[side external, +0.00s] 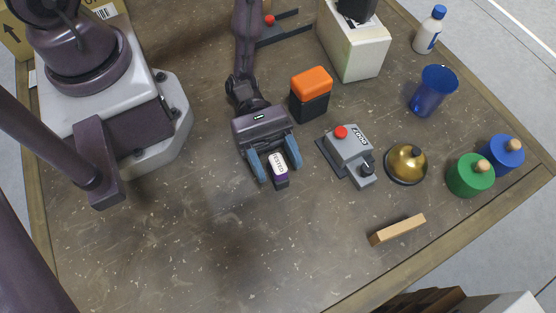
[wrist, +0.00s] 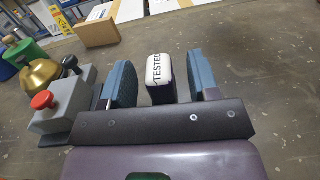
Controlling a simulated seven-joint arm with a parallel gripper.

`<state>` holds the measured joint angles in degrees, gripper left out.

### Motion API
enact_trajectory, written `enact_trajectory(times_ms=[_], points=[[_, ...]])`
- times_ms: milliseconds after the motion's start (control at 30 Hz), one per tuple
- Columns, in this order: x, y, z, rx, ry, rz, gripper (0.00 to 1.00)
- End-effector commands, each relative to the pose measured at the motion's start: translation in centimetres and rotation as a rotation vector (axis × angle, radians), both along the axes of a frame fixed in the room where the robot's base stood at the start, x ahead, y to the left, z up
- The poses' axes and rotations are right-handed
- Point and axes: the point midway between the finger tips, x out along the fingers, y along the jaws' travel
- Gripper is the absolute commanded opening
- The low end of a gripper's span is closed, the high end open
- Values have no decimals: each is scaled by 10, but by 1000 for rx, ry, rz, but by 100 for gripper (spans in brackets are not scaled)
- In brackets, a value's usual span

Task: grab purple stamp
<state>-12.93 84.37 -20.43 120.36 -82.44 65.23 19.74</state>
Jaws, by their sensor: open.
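The purple stamp (side external: 280,177) stands on the table, with a white top label reading "TESTED" and a purple band below it. My gripper (side external: 276,163) is over it, with its blue fingers apart on either side of the stamp. In the wrist view the stamp (wrist: 158,75) sits between the two open fingers of my gripper (wrist: 158,82), with a visible gap to each finger. The stamp's lower part is partly hidden in the wrist view.
To the right are a grey box with a red button (side external: 349,150), an orange-and-black block (side external: 311,92), a brass bell (side external: 406,163) and a wooden block (side external: 397,229). Green (side external: 467,176) and blue (side external: 503,153) knobbed cylinders stand farther right. The table in front is clear.

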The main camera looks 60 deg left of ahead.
Motion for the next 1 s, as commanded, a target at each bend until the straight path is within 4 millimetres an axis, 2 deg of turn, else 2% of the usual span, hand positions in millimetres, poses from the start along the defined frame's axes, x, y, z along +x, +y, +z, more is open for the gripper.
enact_trajectory(times_ms=[100,333,367,567,600,867,1000], points=[[-1,-10,0,1,0,-2,55],[-1,-12,0,1,0,1,55],[-1,-12,0,1,0,1,51],[-1,-11,0,1,0,1,5],[-1,-11,0,1,0,1,2],[-1,-11,1,0,0,0,2],[0,-11,9,0,-2,1,2]])
